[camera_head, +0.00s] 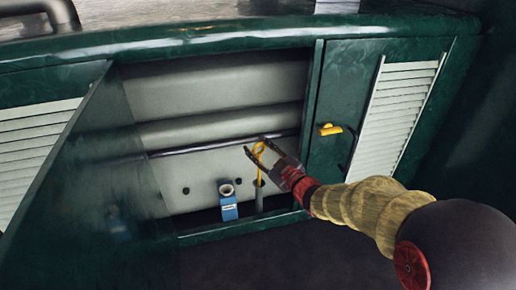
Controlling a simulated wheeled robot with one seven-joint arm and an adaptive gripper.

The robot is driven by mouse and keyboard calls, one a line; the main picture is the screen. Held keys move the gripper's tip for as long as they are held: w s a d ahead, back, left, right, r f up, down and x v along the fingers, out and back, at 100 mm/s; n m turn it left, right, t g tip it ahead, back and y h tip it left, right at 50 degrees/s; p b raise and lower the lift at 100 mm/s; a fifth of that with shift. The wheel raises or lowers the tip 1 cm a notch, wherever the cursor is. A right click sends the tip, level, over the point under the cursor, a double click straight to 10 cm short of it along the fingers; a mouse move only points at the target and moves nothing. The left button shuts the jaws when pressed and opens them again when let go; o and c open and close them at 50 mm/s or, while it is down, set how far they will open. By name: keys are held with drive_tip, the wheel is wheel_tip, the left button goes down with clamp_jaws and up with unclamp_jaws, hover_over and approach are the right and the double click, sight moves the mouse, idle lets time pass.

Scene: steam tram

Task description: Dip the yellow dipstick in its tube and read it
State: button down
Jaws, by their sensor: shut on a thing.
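The yellow dipstick (260,169) stands roughly upright inside the open green compartment, with its looped handle at the top. My gripper (259,151) comes in from the right and is shut on the dipstick at its loop. Below the loop the yellow shaft runs down to a thin grey upright tube (259,203). The shaft's lower end is hidden, seemingly in the tube, and no reading marks can be made out.
A blue container with a round open neck (228,207) stands just left of the tube. An open green door (85,185) is at left. A closed panel with a yellow handle (330,129) is at right. A dark rail (200,145) crosses behind, and the compartment has a low front sill (235,228).

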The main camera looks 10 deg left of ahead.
wheel_tip(320, 180, down, 12)
drive_tip(key=b, duration=1)
drive_tip(key=shift+f+b, duration=0.25)
drive_tip(key=shift+b, duration=0.15)
idle(0.5)
drive_tip(key=shift+f, duration=0.1)
idle(0.5)
drive_tip(key=shift+r+p, duration=6.1)
drive_tip(key=shift+r, duration=5.35)
